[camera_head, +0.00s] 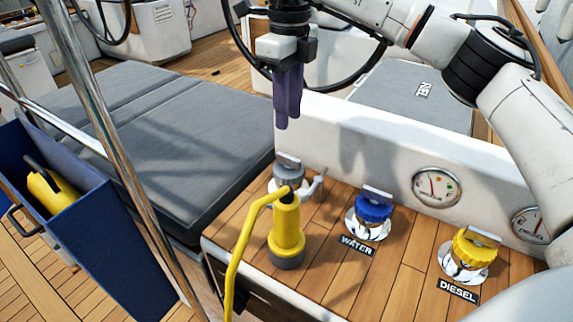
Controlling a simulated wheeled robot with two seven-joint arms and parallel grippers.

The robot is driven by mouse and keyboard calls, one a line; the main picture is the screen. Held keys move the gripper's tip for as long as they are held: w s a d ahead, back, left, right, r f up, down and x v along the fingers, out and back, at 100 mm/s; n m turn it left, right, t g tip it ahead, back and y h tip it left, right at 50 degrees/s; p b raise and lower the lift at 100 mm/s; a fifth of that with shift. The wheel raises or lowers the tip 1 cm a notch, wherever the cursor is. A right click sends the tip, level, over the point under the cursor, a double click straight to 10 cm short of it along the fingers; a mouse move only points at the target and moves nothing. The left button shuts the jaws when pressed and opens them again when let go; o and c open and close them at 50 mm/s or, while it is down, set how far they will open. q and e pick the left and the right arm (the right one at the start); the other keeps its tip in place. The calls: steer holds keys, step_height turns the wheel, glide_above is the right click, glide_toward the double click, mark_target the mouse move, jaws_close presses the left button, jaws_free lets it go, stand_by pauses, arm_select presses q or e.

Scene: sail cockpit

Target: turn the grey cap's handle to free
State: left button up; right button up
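The grey cap (288,177) sits on a round chrome fitting at the left back of the wooden deck panel, against the white wall. A grey handle (316,185) sticks out to its right, and a small tag stands on top. The yellow plug hides part of the cap's front. My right gripper (287,122) hangs pointing down above the cap, clear of it. Its two purple fingers are close together with nothing between them. My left gripper is not in view.
A yellow plug (287,232) with a yellow cable stands in front of the grey cap. A blue cap (374,207) labelled WATER and a yellow cap (475,246) labelled DIESEL stand to the right. A chrome rail (110,140) crosses the left side.

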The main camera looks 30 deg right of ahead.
mark_target(289, 156)
step_height(289, 156, down, 11)
steer(key=shift+w+d+r+b, duration=0.1)
steer(key=shift+d+b, duration=0.05)
steer(key=shift+b, duration=0.35)
jaws_close()
